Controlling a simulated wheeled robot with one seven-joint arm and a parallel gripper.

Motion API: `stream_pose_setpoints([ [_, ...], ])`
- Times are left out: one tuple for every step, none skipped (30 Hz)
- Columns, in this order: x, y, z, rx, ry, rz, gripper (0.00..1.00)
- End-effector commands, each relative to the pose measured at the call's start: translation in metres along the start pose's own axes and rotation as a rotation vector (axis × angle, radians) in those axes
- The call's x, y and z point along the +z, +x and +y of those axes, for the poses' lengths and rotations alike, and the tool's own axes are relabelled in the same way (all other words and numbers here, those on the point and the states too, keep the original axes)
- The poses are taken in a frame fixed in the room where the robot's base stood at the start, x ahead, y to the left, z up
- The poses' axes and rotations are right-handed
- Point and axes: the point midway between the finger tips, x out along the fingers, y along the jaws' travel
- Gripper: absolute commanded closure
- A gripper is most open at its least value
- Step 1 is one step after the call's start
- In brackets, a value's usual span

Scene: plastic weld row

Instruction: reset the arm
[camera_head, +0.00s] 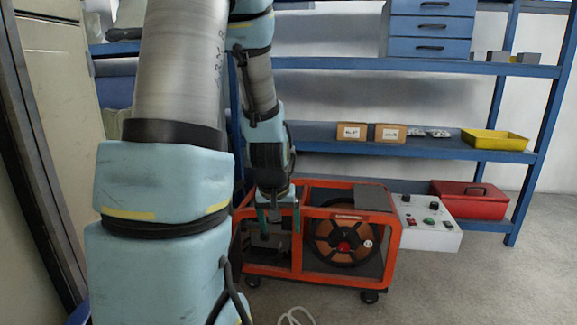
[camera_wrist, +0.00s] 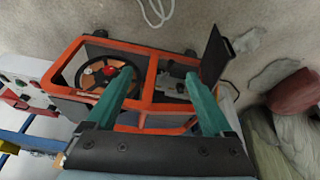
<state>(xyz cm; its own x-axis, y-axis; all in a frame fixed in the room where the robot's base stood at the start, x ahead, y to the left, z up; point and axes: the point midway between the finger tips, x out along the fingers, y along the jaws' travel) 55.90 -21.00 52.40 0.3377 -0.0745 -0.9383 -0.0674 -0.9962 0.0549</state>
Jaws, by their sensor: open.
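My gripper (camera_wrist: 158,93) shows in the wrist view as two green fingers spread wide apart with nothing between them. Below and beyond the fingers is an orange-framed wheeled cart (camera_wrist: 150,78). In the head view my arm comes down from the top, and my gripper (camera_head: 279,218) points down at the left part of the cart (camera_head: 345,205). Whether the fingertips touch the cart cannot be told. The cart holds a reel with a red hub (camera_head: 343,247).
A blue shelf rack (camera_head: 420,66) stands behind, with two small cardboard boxes (camera_head: 352,132) and a yellow tray (camera_head: 494,140). A white control box (camera_head: 428,222) and red toolbox (camera_head: 470,201) are right of the cart. The floor (camera_head: 480,285) at front right is clear.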

Motion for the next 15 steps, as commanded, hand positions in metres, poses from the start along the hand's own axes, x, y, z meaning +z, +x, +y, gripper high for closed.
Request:
stream_pose_setpoints([
  [0.013,-0.014,-0.008,-0.007,0.005,-0.030,0.14],
  [0.021,-0.021,-0.012,-0.011,0.009,-0.051,0.14],
  [0.031,-0.030,-0.017,-0.016,0.016,-0.078,0.14],
  [0.039,-0.036,-0.020,-0.020,0.021,-0.098,0.14],
  [0.047,-0.042,-0.024,-0.024,0.024,-0.117,0.14],
  [0.057,-0.049,-0.028,-0.029,0.029,-0.140,0.14],
  [0.065,-0.055,-0.031,-0.032,0.033,-0.159,0.14],
  [0.072,-0.060,-0.034,-0.037,0.036,-0.177,0.14],
  [0.082,-0.068,-0.038,-0.042,0.040,-0.200,0.14],
  [0.088,-0.074,-0.041,-0.045,0.043,-0.216,0.14],
  [0.081,-0.084,-0.038,-0.043,0.045,-0.214,0.14],
  [0.077,-0.092,-0.037,-0.043,0.045,-0.214,0.14],
  [0.075,-0.097,-0.037,-0.043,0.045,-0.214,0.14],
  [0.073,-0.102,-0.037,-0.043,0.045,-0.213,0.14],
  [0.071,-0.108,-0.036,-0.042,0.044,-0.213,0.14],
])
